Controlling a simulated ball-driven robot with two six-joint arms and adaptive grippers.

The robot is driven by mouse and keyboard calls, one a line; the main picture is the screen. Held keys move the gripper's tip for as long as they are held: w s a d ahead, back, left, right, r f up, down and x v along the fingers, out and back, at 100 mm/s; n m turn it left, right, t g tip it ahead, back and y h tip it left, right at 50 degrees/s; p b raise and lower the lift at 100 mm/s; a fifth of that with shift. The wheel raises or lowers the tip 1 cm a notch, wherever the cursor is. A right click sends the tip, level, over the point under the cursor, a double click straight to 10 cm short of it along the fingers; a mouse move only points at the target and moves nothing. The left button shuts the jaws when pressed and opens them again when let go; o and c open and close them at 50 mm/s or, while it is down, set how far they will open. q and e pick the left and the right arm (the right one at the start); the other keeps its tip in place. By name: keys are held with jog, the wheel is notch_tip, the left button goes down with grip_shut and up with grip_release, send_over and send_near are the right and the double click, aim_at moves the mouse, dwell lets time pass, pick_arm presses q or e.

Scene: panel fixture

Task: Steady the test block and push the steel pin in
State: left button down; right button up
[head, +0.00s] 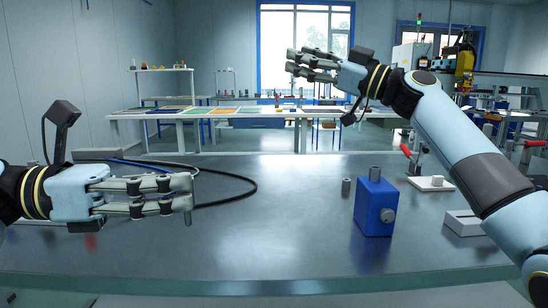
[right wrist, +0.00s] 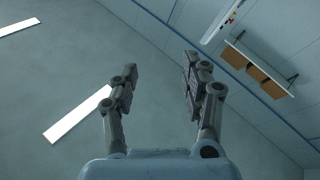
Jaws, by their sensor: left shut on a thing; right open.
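The blue test block (head: 375,207) stands upright on the grey bench, right of centre. My left gripper (head: 188,192) is low over the bench at the left, well apart from the block. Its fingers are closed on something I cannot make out. My right gripper (head: 291,65) is raised above and behind the block, pointing left. It is open and empty; its spread fingers also show in the right wrist view (right wrist: 160,68).
A black cable (head: 245,180) loops behind my left gripper. A white plate with a red-handled clamp (head: 432,183) and a pale block (head: 465,223) lie to the right. The bench middle is clear.

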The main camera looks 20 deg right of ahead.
jog(key=s+a+r+n+g+y, duration=0.2)
jog(key=s+a+n+g+y, duration=0.3)
jog(key=s+a+g, duration=0.55)
jog(key=s+f+n+g+h, duration=0.1)
jog(key=s+f+g+h, duration=0.25)
jog(key=f, duration=0.55)
jog(key=s+f+n+g+h, duration=0.1)
jog(key=s+f+g+h, duration=0.1)
jog(key=f+g+h, duration=0.45)
jog(key=s+a+f+t+y, duration=0.2)
jog(key=a+f, duration=0.3)
jog(key=a, duration=0.5)
jog(key=shift+s+a+f+y, duration=0.3)
jog(key=shift+s+a+f, duration=0.05)
jog(key=shift+f, duration=0.05)
jog(key=shift+w, duration=0.1)
grip_shut()
grip_release()
jog(key=shift+d, duration=0.1)
